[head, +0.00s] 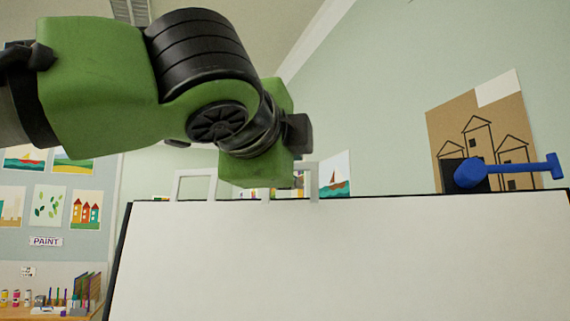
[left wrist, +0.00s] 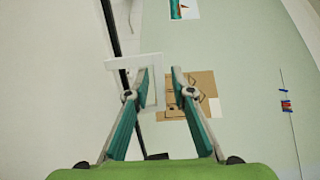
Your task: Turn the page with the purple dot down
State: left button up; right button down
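The large white page (head: 340,260) fills the lower part of the head view, and its front is blank where it shows. Pale rings (head: 195,172) stand along its top edge. No purple dot shows. My left gripper (left wrist: 161,77) is open, with its two fingers spread apart in the left wrist view. A white ring (left wrist: 133,62) lies beside and partly behind the left-hand finger in that view; I cannot tell whether they touch. In the head view my green left arm hangs over the page's top edge and hides the fingertips. My right gripper is not in view.
A blue knob with a rod (head: 510,171) stands at the board's top right. A brown house picture (head: 507,120) hangs on the wall behind. A low shelf with paints (head: 50,295) is at the lower left. The space before the page looks clear.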

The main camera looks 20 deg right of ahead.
pick_arm(q)
grip_shut()
jog(key=b+v, duration=0.1)
jog(key=v, duration=0.8)
jog(key=shift+s, duration=0.2)
jog(key=shift+a+r, duration=0.1)
dwell(0.3)
jog(key=f+b+v, duration=0.1)
jog(key=b+v, duration=0.1)
jog(key=v, duration=0.7)
jog(key=shift+f+b, duration=0.25)
jog(key=shift+b, duration=0.05)
